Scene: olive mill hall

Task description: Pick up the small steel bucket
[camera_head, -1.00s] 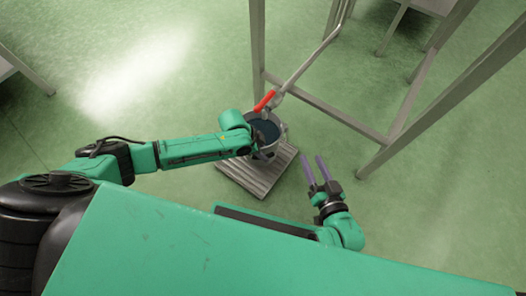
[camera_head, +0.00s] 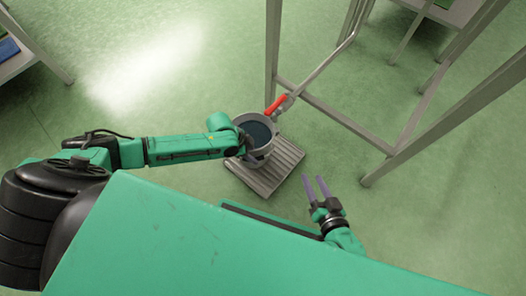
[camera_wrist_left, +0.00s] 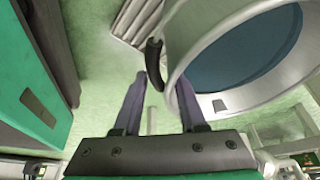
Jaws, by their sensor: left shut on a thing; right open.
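The small steel bucket (camera_head: 271,147) is grey and round, with a dark blue inside. It appears raised above the slatted platform, though the gap under it is hard to see. It also fills the upper right of the left wrist view (camera_wrist_left: 188,50). My left gripper (camera_head: 243,143) is at the bucket's left side, shut on it. In the left wrist view its purple fingers (camera_wrist_left: 158,88) are around a dark curved part at the bucket's side, probably the handle. My right gripper (camera_head: 315,188) is open and empty, to the right of the platform.
The grey slatted platform (camera_head: 285,168) lies on the green floor under the bucket. A pipe with a red lever (camera_head: 276,104) comes down close to the bucket's rim. A metal frame (camera_head: 345,122) stands behind and right.

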